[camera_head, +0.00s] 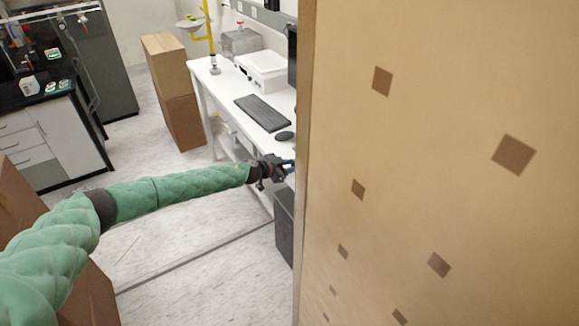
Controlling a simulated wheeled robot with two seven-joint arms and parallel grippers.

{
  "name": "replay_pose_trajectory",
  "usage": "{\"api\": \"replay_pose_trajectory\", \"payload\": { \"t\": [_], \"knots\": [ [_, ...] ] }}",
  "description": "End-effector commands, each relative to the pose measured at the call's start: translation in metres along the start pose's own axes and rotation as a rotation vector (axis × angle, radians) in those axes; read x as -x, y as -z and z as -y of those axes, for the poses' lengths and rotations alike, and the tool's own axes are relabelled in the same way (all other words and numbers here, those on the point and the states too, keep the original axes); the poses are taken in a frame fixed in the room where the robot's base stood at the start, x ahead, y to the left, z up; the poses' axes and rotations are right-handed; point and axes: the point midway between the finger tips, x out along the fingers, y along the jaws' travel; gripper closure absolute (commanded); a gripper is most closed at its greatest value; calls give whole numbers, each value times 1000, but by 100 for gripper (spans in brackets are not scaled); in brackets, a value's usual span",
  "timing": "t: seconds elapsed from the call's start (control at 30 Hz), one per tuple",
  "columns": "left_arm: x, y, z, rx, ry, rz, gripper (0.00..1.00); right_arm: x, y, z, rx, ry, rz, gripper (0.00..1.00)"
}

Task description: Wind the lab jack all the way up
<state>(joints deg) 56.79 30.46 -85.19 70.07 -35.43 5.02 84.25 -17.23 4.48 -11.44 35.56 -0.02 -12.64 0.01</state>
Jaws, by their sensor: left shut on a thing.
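My left gripper (283,169) is at the front edge of the white bench, at the end of my green-sleeved left arm. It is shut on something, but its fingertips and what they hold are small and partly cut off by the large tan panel. A bit of blue shows at the fingers; I cannot tell what it belongs to. I cannot make out the lab jack; the panel hides the bench to the right of the gripper. My right gripper is not in view.
The tan panel (440,180) with brown diamonds fills the right half. The white bench (222,98) carries a keyboard (262,112), a mouse (284,136) and a white device (262,70). Brown boxes (180,105) stand left of it. A dark bin (284,225) stands below. Open floor lies left.

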Motion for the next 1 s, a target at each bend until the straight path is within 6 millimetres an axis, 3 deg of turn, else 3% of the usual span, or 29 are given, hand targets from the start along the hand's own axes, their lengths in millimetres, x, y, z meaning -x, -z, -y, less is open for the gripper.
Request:
{"api": "replay_pose_trajectory", "payload": {
  "t": [0.07,0.1,0.2,0.63,1.0],
  "knots": [
    [0,2,2,0,2,-1,96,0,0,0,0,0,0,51],
    [0,2,2,0,2,-1,69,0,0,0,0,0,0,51],
    [0,1,1,0,1,-1,51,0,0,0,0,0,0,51],
    [7,-1,1,1,0,0,51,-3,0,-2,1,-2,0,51],
    [51,-1,1,0,1,-1,51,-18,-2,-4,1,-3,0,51]
  ]
}}
